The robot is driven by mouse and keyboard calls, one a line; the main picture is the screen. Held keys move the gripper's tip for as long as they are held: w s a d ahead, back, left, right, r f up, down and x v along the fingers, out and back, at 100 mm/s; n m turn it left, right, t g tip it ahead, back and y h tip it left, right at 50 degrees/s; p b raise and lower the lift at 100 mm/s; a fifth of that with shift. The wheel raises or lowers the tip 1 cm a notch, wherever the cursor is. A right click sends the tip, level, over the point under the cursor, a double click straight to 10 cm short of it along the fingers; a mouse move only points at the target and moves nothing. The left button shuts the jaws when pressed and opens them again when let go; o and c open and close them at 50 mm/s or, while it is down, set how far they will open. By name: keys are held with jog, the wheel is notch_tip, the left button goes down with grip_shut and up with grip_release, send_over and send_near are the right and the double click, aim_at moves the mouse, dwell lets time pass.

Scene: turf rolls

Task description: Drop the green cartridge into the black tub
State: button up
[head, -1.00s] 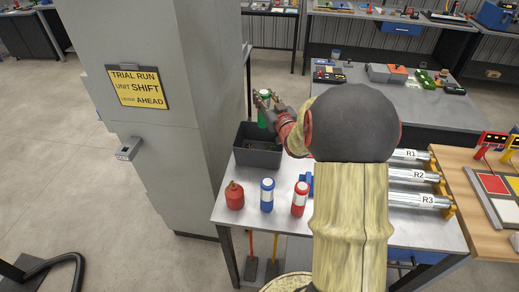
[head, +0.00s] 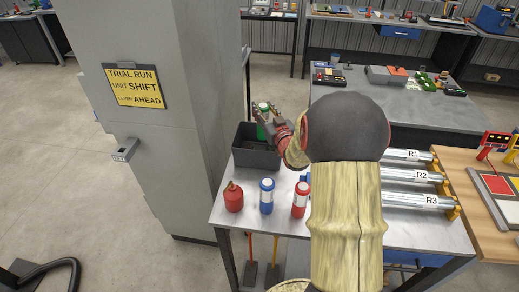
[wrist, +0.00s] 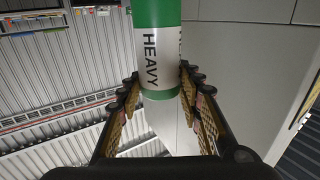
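The green cartridge (head: 262,131) is upright or nearly so at the black tub (head: 258,158), over its back right part. In the wrist view the cartridge (wrist: 160,50) has green ends and a white band reading "HEAVY". My gripper (head: 268,122) has a finger on each side of it and is shut on it; in the wrist view the fingertips (wrist: 160,82) meet its sides. The tub stands at the back left of the metal table, and its inside is dark and partly visible. The cartridge's lower end is partly hidden by my gripper.
A red bottle (head: 233,197), a blue canister (head: 267,196) and a red canister (head: 300,199) stand in front of the tub on the metal table (head: 250,217). A grey cabinet (head: 170,180) rises close on the left. Metal rollers labelled R1 to R3 (head: 415,177) lie at right.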

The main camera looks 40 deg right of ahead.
jog(key=o, duration=0.5)
jog(key=shift+f, duration=0.1)
jog(key=shift+s, duration=0.1)
jog(key=v, duration=1.1)
jog(key=shift+s+a, duration=0.2)
jog(key=shift+s, duration=0.15)
